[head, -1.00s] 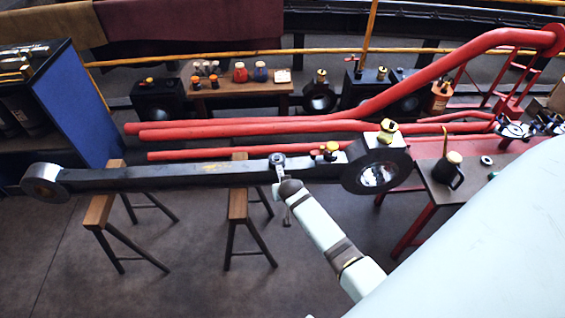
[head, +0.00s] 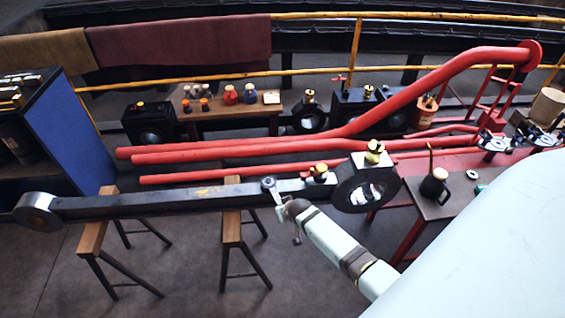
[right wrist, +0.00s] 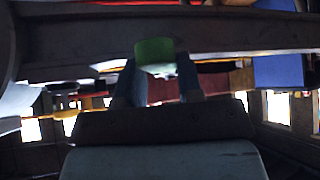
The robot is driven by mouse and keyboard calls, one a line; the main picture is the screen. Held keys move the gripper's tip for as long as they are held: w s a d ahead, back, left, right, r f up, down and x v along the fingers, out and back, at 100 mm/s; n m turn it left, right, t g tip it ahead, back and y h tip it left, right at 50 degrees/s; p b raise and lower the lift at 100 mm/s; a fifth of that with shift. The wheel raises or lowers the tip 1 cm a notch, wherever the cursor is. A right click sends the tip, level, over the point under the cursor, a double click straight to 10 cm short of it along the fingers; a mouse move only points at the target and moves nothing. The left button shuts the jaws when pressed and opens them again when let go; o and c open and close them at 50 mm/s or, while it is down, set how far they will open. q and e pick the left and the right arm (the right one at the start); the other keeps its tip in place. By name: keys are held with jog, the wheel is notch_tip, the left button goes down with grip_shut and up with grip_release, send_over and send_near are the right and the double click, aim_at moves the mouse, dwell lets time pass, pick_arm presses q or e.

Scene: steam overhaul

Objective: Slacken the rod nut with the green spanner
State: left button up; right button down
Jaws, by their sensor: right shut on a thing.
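The long dark connecting rod (head: 150,204) lies level across the wooden trestles, with a large eye at its right end. The spanner's grey head (head: 268,184) is at the rod's upper edge, left of the brass fitting (head: 320,172). The rod nut cannot be made out apart from the spanner head. My right gripper (head: 283,206) is shut on the spanner just below its head, in front of the rod. In the right wrist view the spanner's green part (right wrist: 154,50) shows between the fingertips, close to a dark bar. My left gripper is not in view.
Two trestles (head: 232,218) stand under the rod. Red pipes (head: 240,150) run just behind it. A side table (head: 435,205) at the right holds a black oil can (head: 434,186). A blue-sided cabinet (head: 75,140) stands at the left. The floor in front is clear.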

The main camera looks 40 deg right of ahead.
jog(key=shift+w+d+r, duration=0.1)
jog(key=shift+d+r, duration=0.05)
jog(key=shift+d+r+n+p, duration=0.1)
jog(key=shift+d+n+p, duration=0.3)
jog(key=shift+d, duration=0.15)
jog(key=shift+d+n+y, duration=0.3)
jog(key=shift+d+y, duration=0.1)
jog(key=shift+y, duration=0.1)
jog(key=shift+s+d+n+y+b, duration=0.2)
jog(key=shift+d+n+y+b, duration=0.25)
jog(key=shift+d+n, duration=0.45)
jog(key=shift+d, duration=0.1)
